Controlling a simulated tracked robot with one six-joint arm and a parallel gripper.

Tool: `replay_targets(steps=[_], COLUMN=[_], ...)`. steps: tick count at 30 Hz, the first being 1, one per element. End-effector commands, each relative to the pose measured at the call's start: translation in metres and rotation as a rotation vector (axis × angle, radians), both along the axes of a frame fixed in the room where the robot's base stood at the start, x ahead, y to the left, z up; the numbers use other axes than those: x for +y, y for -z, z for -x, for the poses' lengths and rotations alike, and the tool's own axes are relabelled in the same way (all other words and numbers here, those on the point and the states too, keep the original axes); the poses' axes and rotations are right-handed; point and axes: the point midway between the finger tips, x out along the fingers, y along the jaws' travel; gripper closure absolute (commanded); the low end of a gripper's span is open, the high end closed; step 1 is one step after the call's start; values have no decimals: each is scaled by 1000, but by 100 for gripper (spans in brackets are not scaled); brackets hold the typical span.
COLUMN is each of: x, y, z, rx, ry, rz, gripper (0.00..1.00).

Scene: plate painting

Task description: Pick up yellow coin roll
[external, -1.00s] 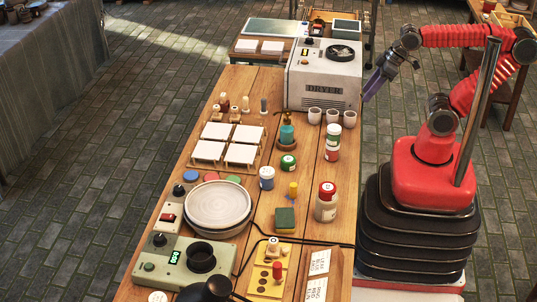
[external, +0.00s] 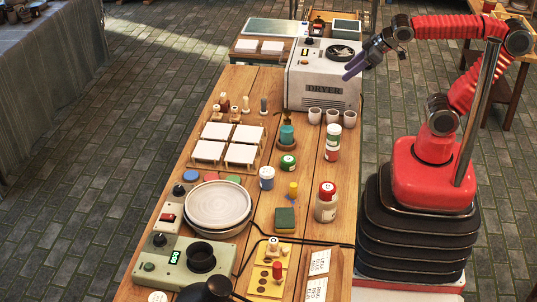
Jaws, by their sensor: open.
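A small yellow upright piece (external: 293,189) stands on the wooden table between the white-and-blue jar and the red-capped bottle. It looks like the yellow coin roll, but it is too small to be sure. My gripper (external: 347,72) is open and empty, high up at the right side of the dryer in the picture. It is well apart from the yellow piece, with its purple fingers pointing down and left.
The dryer (external: 322,85) stands at the table's far end, with several small cups (external: 332,116) before it. A red-capped bottle (external: 326,205), a blue-labelled jar (external: 266,178) and a green sponge (external: 285,219) stand close around the yellow piece. Stacked plates (external: 217,203) lie to the left.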

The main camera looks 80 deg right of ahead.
Motion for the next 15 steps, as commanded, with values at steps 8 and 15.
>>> replay_targets(steps=[8, 15], x=[12, 65], y=[-18, -28], z=[-75, -131], rx=[-219, -394], ry=[-61, -231], rz=[67, 43], gripper=[57, 57])
